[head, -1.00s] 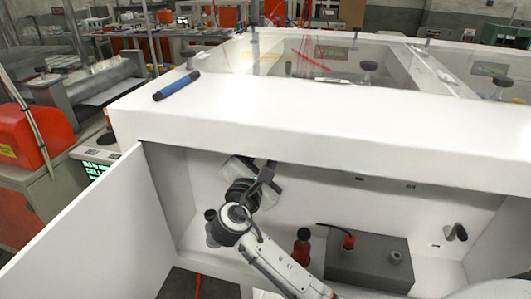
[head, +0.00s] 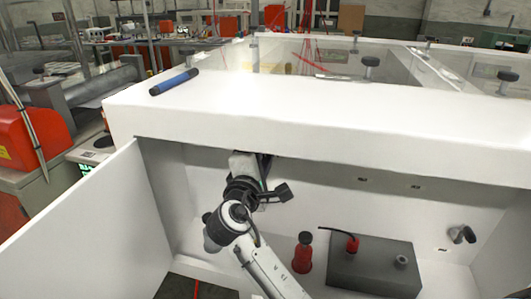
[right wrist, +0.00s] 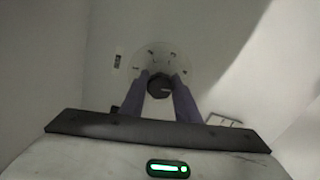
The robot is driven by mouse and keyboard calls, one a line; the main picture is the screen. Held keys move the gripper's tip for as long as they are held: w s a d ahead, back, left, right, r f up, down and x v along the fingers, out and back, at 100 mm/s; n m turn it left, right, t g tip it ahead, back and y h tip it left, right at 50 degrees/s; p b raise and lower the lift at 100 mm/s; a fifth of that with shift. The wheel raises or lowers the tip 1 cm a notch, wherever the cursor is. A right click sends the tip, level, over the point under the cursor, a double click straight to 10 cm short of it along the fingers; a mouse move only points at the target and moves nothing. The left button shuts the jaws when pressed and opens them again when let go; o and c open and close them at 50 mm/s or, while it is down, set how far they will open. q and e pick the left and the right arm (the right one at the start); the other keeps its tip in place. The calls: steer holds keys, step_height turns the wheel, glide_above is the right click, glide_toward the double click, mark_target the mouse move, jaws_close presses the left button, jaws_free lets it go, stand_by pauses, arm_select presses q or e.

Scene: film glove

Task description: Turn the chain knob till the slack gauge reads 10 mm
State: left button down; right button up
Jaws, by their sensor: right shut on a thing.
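The knob has a light pointer line directed right. My right gripper (right wrist: 160,84) has its two fingers shut on the knob, one on each side. In the head view, my right arm reaches into the open white cabinet (head: 330,165), and its fingers and the knob are hidden behind the wrist and the top panel. I cannot make out a slack gauge reading. My left gripper is in neither view.
A grey box (head: 372,268) with a red fitting and a red-and-black bottle (head: 303,253) stand on the cabinet floor, right of my arm. The open door (head: 75,225) flanks the left side. A blue cylinder (head: 174,82) lies on top.

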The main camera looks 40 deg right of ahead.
steer(key=shift+a+f, duration=0.1)
stand_by(0.3)
steer(key=o, duration=1)
steer(key=shift+o, duration=0.2)
